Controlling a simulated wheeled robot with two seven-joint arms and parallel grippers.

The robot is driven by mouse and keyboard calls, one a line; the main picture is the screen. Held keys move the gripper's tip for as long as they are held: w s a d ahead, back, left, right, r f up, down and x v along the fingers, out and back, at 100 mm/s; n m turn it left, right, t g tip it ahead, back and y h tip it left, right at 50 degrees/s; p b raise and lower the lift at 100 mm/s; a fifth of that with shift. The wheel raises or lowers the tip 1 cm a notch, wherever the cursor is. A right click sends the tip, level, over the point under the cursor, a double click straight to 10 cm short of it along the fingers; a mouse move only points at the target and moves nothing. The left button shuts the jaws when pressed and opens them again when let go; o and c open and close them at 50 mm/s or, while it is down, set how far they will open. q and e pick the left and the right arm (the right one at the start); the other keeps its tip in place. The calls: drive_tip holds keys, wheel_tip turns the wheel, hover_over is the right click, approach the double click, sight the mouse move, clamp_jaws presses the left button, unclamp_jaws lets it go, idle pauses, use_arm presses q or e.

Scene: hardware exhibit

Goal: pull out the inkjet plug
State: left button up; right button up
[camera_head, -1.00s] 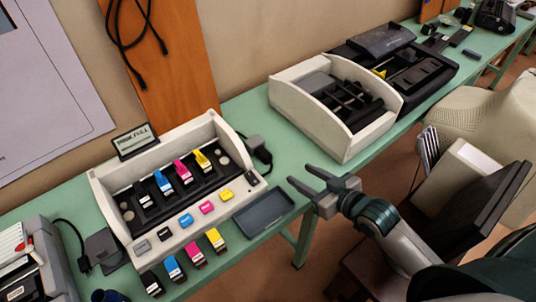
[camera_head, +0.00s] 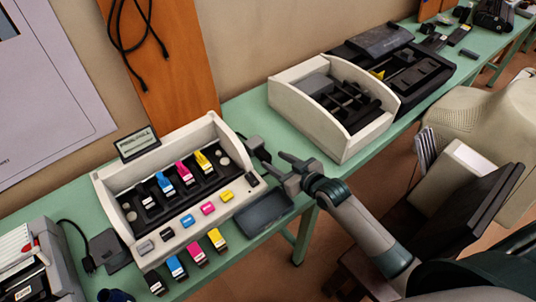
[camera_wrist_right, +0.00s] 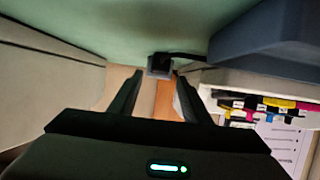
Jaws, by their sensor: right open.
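The inkjet printer (camera_head: 132,236) is a cream open housing with black, blue, pink and yellow cartridges on the green table. A dark plug (camera_head: 256,146) sits on the table at its right side. In the right wrist view the plug (camera_wrist_right: 160,66) shows as a small dark block with a cable running off to the right. My right gripper (camera_head: 274,162) is open and empty, with its fingertips close to the plug. In the wrist view the plug lies just beyond the gap between the two fingertips (camera_wrist_right: 155,80). Contact cannot be told. My left gripper is out of view.
A dark grey tray (camera_head: 265,212) lies right of the printer, close below my right gripper. A second cream open housing (camera_head: 338,146) stands to the right. Several loose cartridges (camera_head: 177,268) lie in front of the printer. A brown board (camera_head: 178,60) stands behind.

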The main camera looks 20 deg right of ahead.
sight(267, 156)
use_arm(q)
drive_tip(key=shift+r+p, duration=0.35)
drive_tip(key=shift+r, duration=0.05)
use_arm(e)
drive_tip(key=shift+x, duration=2.55)
drive_tip(key=shift+s, duration=0.1)
